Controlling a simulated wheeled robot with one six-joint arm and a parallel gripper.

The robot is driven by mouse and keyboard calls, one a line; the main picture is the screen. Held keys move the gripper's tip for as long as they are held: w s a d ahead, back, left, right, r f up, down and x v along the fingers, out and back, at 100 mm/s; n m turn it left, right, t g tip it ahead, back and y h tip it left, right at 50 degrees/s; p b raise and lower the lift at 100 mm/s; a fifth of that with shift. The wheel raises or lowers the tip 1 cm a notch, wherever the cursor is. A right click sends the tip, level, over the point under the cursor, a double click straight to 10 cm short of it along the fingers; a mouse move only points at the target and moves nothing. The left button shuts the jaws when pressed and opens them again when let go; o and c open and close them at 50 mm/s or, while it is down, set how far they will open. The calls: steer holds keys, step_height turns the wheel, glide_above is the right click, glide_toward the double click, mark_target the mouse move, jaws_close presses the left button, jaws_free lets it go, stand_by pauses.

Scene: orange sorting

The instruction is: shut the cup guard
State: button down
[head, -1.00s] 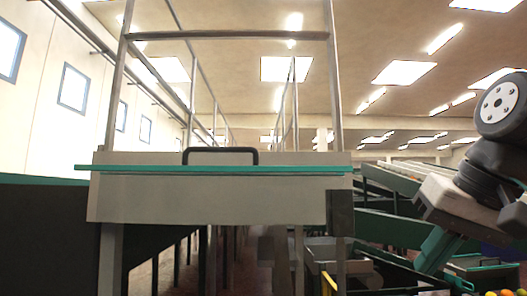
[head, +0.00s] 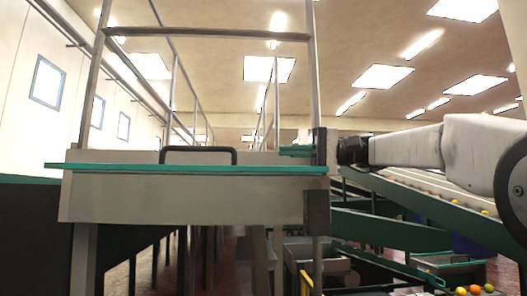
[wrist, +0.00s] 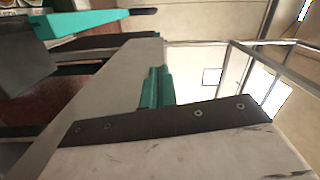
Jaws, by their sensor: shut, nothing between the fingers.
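The cup guard appears to be the pale grey panel (head: 190,200) with a teal edge strip (head: 200,169) and a black bar handle (head: 198,150) on top. It spans the left and middle of the head view; I cannot tell how far it is swung. My gripper (head: 295,150) has its teal fingers together and empty, just above the right end of the teal strip and right of the handle. Any touch is unclear. In the wrist view the shut fingers (wrist: 156,88) stand before a pale surface. My dark gripper body covers part of the upright post.
Grey metal uprights and a crossbar (head: 210,33) rise above the panel. Green sloping conveyors (head: 400,230) run at right, with several oranges (head: 475,289) at the lower right. A white wall with windows (head: 47,82) is at left. Open air lies above the handle.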

steer(key=s+a, duration=0.5)
steer(key=a, duration=0.5)
steer(key=shift+f, duration=0.4)
steer(key=shift+a, duration=0.1)
